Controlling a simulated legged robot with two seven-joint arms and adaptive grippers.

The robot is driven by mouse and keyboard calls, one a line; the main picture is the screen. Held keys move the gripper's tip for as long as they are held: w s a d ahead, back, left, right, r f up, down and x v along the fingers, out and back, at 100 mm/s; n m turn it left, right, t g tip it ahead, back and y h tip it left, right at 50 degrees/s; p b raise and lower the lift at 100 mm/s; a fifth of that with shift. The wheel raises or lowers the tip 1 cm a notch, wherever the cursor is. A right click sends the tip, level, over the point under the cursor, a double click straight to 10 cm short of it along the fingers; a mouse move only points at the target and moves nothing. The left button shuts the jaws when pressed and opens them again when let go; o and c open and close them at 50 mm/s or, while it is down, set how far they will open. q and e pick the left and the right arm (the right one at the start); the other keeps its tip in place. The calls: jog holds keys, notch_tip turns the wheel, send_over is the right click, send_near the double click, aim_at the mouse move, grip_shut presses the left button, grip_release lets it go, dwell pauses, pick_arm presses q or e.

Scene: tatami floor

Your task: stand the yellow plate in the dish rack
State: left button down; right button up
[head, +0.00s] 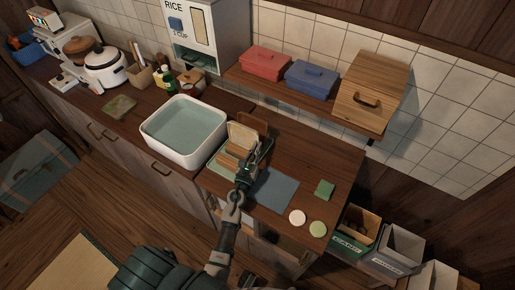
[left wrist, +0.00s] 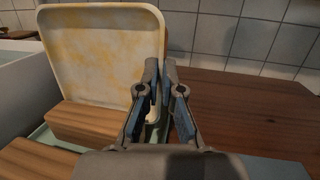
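The yellow plate (head: 242,133) is a square, pale yellow dish with a raised rim. It stands upright, leaning slightly, at the back of the wooden dish rack (head: 231,161). In the left wrist view the plate (left wrist: 95,50) fills the upper left, behind the rack's wooden bars (left wrist: 95,122). My left gripper (head: 266,146) is at the plate's right edge. In the left wrist view its fingertips (left wrist: 161,70) lie close together on either side of that edge and look shut on it. The plate's lower edge is hidden by the wooden bars. My right gripper is not in view.
A white basin (head: 184,130) stands left of the rack. A blue-grey mat (head: 273,190) lies to the right, with a green sponge-like block (head: 324,188) and two round discs beyond. A shelf with boxes (head: 312,78) overhangs the back.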

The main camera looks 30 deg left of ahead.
pick_arm(q)
jog(key=shift+a, duration=0.2)
jog(key=shift+f, duration=0.2)
jog(key=shift+f+b, duration=0.25)
jog(key=shift+b, duration=0.2)
jog(key=c, duration=1.2)
grip_release()
jog(key=shift+f, duration=0.1)
jog(key=shift+c, duration=0.2)
jog(key=shift+s+f, duration=0.1)
jog(key=v, duration=1.1)
jog(key=shift+s+d, duration=0.2)
jog(key=shift+s, duration=0.2)
